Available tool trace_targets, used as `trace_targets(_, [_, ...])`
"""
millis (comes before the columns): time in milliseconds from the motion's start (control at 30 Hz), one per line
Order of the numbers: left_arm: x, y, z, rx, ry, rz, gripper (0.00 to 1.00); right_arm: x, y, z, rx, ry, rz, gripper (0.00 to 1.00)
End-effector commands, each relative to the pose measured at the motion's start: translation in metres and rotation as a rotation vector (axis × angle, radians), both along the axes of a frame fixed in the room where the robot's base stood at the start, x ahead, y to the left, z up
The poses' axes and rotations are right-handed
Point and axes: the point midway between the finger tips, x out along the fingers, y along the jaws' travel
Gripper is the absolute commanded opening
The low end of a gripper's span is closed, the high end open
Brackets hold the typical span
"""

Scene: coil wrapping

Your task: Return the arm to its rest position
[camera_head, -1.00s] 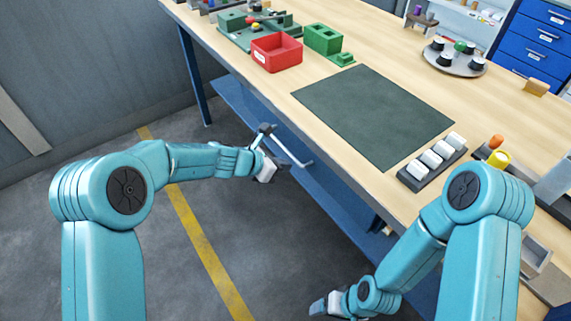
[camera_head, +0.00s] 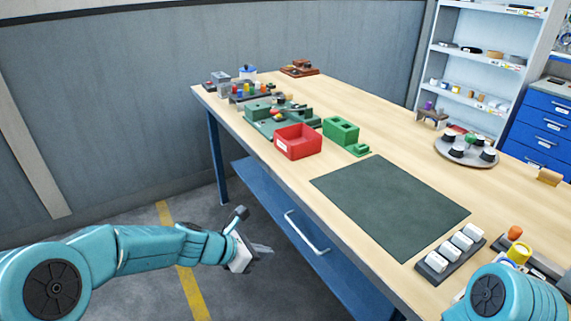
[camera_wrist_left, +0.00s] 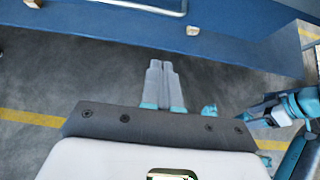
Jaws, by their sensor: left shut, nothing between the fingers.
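My left gripper (camera_head: 262,249) is in front of the workbench's near long side, over the floor and lower than the bench top. It also shows in the left wrist view (camera_wrist_left: 160,66), where its two fingers lie together, shut with nothing between them. It touches nothing that I can see. My right arm shows only as a link at the bottom right of the head view. My right gripper is out of the head view, and a teal arm with a blurred end shows at the right of the left wrist view.
The wooden workbench (camera_head: 385,137) carries a dark green mat (camera_head: 390,205), a red bin (camera_head: 298,143), a green block (camera_head: 341,130) and a rack of white pieces (camera_head: 451,254). A blue lower shelf (camera_head: 262,190) with a metal handle (camera_head: 306,234) lies near my left gripper. The floor is clear.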

Motion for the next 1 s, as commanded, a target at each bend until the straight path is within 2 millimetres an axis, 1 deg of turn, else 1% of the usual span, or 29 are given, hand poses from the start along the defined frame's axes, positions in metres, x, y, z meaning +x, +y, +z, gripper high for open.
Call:
trace_targets(33, [0.000, 0.004, 0.001, 0.000, 0.006, 0.008, 0.00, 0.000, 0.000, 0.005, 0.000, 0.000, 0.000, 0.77])
trace_targets(67, [-0.001, 0.007, -0.003, 0.000, 0.023, 0.014, 0.00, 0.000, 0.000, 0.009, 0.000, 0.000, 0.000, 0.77])
trace_targets(100, [-0.006, 0.010, -0.014, 0.000, 0.057, 0.018, 0.00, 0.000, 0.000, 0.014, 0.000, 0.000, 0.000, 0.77])
trace_targets(167, [-0.024, 0.011, -0.038, 0.011, 0.123, 0.001, 0.00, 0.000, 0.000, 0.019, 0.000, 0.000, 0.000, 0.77])
trace_targets(200, [-0.042, 0.012, -0.057, 0.032, 0.172, -0.023, 0.00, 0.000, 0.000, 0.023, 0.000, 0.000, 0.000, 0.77])
trace_targets(267, [-0.077, 0.016, -0.090, 0.095, 0.234, -0.083, 0.00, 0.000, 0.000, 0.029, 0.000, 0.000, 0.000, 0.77])
trace_targets(300, [-0.103, 0.020, -0.111, 0.155, 0.258, -0.151, 0.00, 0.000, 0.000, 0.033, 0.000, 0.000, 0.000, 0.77])
trace_targets(367, [-0.145, 0.028, -0.141, 0.256, 0.261, -0.291, 0.00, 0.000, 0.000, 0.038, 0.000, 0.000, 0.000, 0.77])
trace_targets(400, [-0.175, 0.033, -0.157, 0.323, 0.245, -0.410, 0.00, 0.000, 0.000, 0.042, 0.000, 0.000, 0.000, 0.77])
trace_targets(433, [-0.198, 0.037, -0.168, 0.371, 0.221, -0.512, 0.00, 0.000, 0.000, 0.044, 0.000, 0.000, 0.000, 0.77])
trace_targets(467, [-0.221, 0.040, -0.177, 0.418, 0.185, -0.627, 0.00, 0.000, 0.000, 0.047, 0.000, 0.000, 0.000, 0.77])
trace_targets(500, [-0.252, 0.045, -0.187, 0.476, 0.109, -0.809, 0.00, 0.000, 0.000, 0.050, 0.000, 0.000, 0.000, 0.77])
trace_targets(533, [-0.274, 0.047, -0.193, 0.512, 0.030, -0.956, 0.00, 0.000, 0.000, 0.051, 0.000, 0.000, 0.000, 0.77])
trace_targets(600, [-0.302, 0.047, -0.199, 0.577, -0.191, -1.248, 0.00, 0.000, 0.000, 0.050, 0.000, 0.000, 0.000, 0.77])
trace_targets(667, [-0.310, 0.045, -0.199, 0.624, -0.376, -1.425, 0.00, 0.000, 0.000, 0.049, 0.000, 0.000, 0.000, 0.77])
trace_targets(700, [-0.308, 0.044, -0.198, 0.657, -0.482, -1.508, 0.00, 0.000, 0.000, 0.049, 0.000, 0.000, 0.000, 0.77])
trace_targets(733, [-0.306, 0.043, -0.197, 0.679, -0.550, -1.558, 0.00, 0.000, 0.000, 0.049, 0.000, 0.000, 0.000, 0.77])
trace_targets(800, [-0.297, 0.043, -0.197, 0.729, -0.658, -1.627, 0.00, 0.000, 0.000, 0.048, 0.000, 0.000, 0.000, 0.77])
trace_targets(900, [-0.292, 0.043, -0.197, 0.757, -0.713, -1.673, 0.00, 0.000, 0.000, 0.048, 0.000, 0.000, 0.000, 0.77])
trace_targets(1000, [-0.292, 0.043, -0.197, 0.758, -0.715, -1.675, 0.00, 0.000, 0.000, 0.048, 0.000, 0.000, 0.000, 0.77])
